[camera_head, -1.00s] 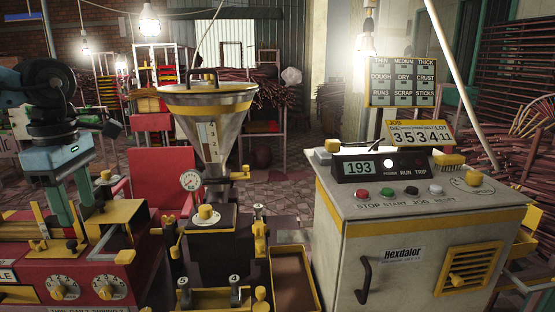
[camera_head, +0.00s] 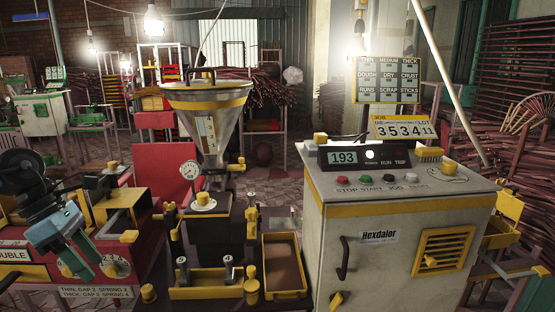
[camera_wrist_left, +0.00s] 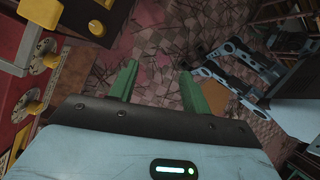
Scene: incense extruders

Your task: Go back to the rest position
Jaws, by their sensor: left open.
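My left gripper (camera_head: 82,254) is at the lower left of the head view, in front of the red machine (camera_head: 40,248) with two dials. It points down and to the right and holds nothing. In the left wrist view its two green fingers (camera_wrist_left: 156,88) stand apart with only floor between and beyond them. My right gripper does not show in the head view.
The steel hopper (camera_head: 207,125) with a pressure gauge stands mid-scene. A yellow-rimmed tray (camera_head: 284,292) sits beside it. The control cabinet (camera_head: 385,225) with a 193 display fills the right. A red chair (camera_head: 165,172) is behind. Patterned floor (camera_wrist_left: 165,45) lies below the left gripper.

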